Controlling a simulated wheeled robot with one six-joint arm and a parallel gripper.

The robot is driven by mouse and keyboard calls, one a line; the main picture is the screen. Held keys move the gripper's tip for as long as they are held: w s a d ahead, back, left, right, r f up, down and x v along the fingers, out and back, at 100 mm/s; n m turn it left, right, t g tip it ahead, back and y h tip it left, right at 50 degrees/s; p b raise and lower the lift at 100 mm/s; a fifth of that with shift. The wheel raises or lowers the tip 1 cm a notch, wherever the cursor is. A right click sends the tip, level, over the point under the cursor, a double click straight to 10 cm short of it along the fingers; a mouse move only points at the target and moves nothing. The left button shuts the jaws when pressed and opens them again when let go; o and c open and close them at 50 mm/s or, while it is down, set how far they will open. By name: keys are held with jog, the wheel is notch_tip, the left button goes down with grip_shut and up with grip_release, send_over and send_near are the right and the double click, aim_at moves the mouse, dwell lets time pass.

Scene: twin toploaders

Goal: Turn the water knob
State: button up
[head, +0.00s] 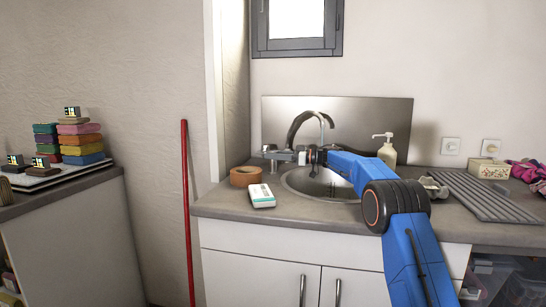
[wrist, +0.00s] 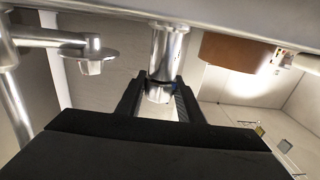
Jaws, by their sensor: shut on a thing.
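The chrome faucet (head: 322,122) stands behind the round sink, with its curved spout rising against the metal splash plate. My gripper (head: 303,156) is at the faucet's base, at the sink's left back edge. In the wrist view, the water knob (wrist: 160,92) is the end of a chrome cylinder. It sits between the two dark fingers of my gripper (wrist: 158,100), which are shut on it. Another chrome fitting (wrist: 92,58) shows to the left, apart from the fingers. In the head view the gripped knob is too small to make out clearly.
A soap bottle (head: 386,150) stands behind my arm. A ridged drainer (head: 480,195) is at right. A red pole (head: 187,210) leans at left.

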jog(key=o, duration=1.1)
jog(key=s+d, duration=0.1)
jog(key=d, duration=0.4)
jog(key=s+d, duration=0.1)
jog(key=d, duration=0.5)
jog(key=s+d, duration=0.1)
jog(key=d, duration=0.5)
